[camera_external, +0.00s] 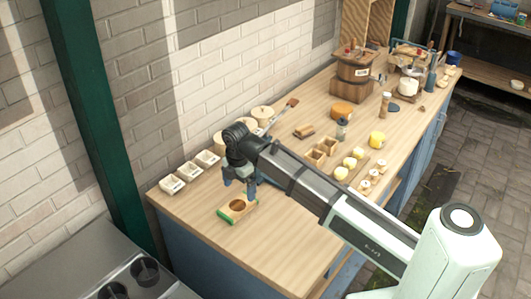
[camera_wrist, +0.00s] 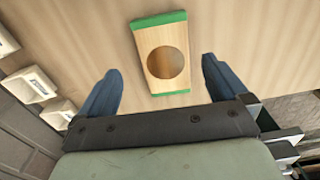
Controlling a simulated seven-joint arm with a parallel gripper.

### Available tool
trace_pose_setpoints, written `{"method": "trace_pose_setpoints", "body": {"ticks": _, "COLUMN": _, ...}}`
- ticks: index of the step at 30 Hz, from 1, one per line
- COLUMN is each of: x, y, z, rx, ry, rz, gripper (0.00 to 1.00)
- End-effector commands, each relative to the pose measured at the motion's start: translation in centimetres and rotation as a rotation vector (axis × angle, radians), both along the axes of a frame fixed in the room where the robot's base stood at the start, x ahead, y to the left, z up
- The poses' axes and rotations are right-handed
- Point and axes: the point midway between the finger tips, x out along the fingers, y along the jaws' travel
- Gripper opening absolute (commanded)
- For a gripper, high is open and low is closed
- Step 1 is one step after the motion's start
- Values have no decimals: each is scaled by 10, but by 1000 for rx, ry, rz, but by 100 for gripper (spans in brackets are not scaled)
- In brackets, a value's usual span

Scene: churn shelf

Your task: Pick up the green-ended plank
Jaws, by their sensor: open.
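The green-ended plank (camera_external: 238,208) lies flat on the near left part of the wooden worktop in the external view. It is a short light wood board with a green strip on each end and a round brown opening or recess in its middle. In the wrist view the plank (camera_wrist: 148,52) shows ahead of the fingertips, between their lines. My gripper (camera_external: 240,190) is over the plank, pointing down. In the wrist view my gripper (camera_wrist: 160,78) has its two blue-grey fingers wide apart, with nothing between them.
White labelled boxes (camera_external: 190,171) stand along the wall to the left; some show in the wrist view (camera_wrist: 30,84). Wooden boxes (camera_external: 320,151), yellow lumps (camera_external: 348,163) and a wooden churn (camera_external: 353,78) stand farther back. The worktop's front left corner (camera_external: 185,215) is bare.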

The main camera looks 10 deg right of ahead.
Motion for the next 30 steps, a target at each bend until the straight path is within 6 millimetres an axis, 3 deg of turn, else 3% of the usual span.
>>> {"method": "trace_pose_setpoints", "body": {"ticks": 8, "x": -1, "y": -1, "z": -10, "rx": 1, "ry": -1, "rz": 0, "gripper": 100}}
{"method": "trace_pose_setpoints", "body": {"ticks": 21, "x": -4, "y": -4, "z": -55, "rx": 0, "ry": 0, "rz": 0, "gripper": 100}}
{"method": "trace_pose_setpoints", "body": {"ticks": 30, "x": -3, "y": -4, "z": -57, "rx": 1, "ry": -1, "rz": 0, "gripper": 97}}
